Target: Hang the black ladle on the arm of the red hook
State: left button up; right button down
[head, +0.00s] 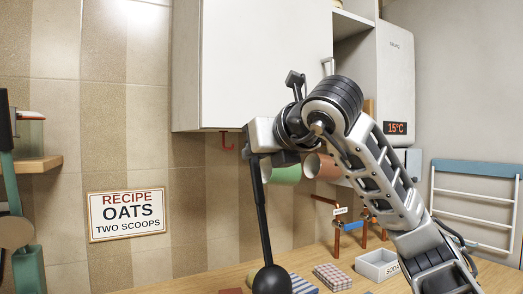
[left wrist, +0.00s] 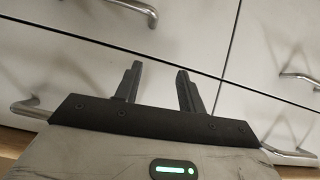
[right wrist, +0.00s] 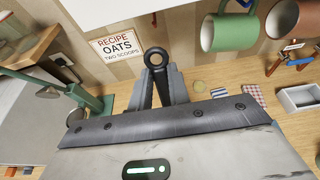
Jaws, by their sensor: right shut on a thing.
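The black ladle (head: 262,215) hangs bowl down from my right gripper (head: 262,153), its bowl low over the counter. My right gripper is shut on its handle near the top. In the right wrist view the ladle's ring end (right wrist: 156,57) stands out beyond the closed fingers (right wrist: 155,88). The red hook (head: 227,141) is under the white wall cabinet, a little left of and slightly above my right gripper; the ladle is apart from it. My left gripper (left wrist: 155,88) is open and empty, facing white drawers.
A green mug (head: 284,174) and a brown mug (head: 321,167) are just right of the ladle, under the cabinet (head: 255,65). A recipe sign (head: 126,214) is on the wall at left. Folded cloths (head: 332,277) and a white tray (head: 378,264) lie on the counter.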

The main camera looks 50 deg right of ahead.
jog(key=shift+w+d, duration=0.25)
jog(key=shift+w, duration=0.45)
pick_arm(q)
jog(key=f+b, duration=0.1)
jog(key=b, duration=0.1)
jog(key=f+b, duration=0.1)
jog(key=b, duration=0.2)
jog(key=shift+w+d+n+h, duration=0.2)
jog(key=shift+d+n+h, duration=0.1)
jog(key=shift+d, duration=0.1)
pick_arm(e)
jog(key=w+d+f+t, duration=0.2)
jog(key=w+d, duration=0.1)
jog(key=w, duration=0.7)
jog(key=shift+f+t+h, duration=0.15)
jog(key=shift+t+h, duration=0.25)
dwell(1.2)
pick_arm(q)
jog(key=shift+f, duration=0.1)
pick_arm(e)
jog(key=shift+w+d, duration=0.1)
pick_arm(q)
jog(key=shift+s+b, duration=0.1)
jog(key=shift+b, duration=0.2)
pick_arm(e)
jog(key=shift+t, duration=0.3)
